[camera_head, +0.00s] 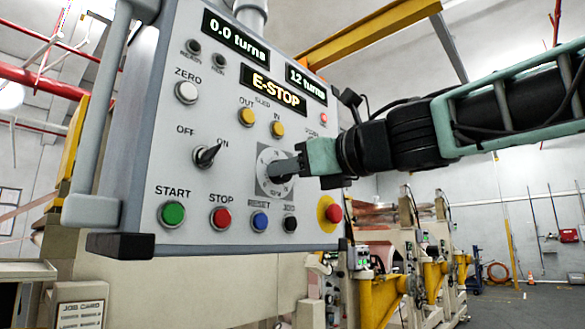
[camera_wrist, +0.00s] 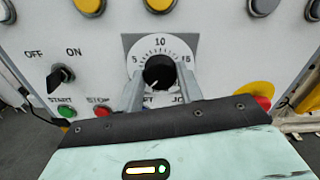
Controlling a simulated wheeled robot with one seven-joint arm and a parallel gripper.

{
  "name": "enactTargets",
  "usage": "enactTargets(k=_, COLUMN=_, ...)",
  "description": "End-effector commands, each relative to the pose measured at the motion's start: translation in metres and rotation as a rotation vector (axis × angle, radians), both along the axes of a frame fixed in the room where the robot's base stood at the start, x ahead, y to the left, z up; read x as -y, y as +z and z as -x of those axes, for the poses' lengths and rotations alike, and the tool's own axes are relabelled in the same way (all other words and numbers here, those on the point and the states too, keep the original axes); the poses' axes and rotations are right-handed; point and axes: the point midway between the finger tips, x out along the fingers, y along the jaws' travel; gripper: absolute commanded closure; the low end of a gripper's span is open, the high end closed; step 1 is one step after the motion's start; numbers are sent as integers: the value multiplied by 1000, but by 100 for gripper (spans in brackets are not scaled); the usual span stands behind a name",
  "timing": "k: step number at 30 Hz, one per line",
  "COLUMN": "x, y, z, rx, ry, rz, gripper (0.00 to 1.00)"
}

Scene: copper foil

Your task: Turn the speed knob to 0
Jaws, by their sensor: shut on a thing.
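The speed knob (camera_wrist: 159,70) is a round black knob on a white dial plate (camera_wrist: 160,43) marked 5, 10 and 15. A small white mark on the knob points to the lower left in the wrist view; the dial figure there is hidden. My gripper (camera_wrist: 160,82) is shut on the knob, with one grey finger on each side. In the head view my gripper (camera_head: 287,167) reaches in from the right and covers most of the knob; the dial plate (camera_head: 265,183) shows around it.
The control panel (camera_head: 235,150) also carries a black OFF/ON switch (camera_head: 207,154), START (camera_head: 172,213) and STOP (camera_head: 221,217) buttons, and a red emergency button (camera_head: 332,212) on yellow below my gripper. Its display (camera_head: 272,91) reads E-STOP. A grey rail (camera_head: 100,120) runs along the panel's left side.

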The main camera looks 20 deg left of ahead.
Motion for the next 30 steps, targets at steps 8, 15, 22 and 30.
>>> enactTargets(k=8, x=-1, y=-2, z=0, rx=-2, ry=1, rz=4, gripper=42)
enactTargets(k=15, x=0, y=-1, z=0, rx=-1, ry=1, rz=1, gripper=42)
enactTargets(k=22, x=7, y=-1, z=2, rx=0, ry=-2, rz=0, gripper=42)
enactTargets(k=30, x=55, y=-3, z=22, rx=2, ry=-3, rz=0, gripper=42)
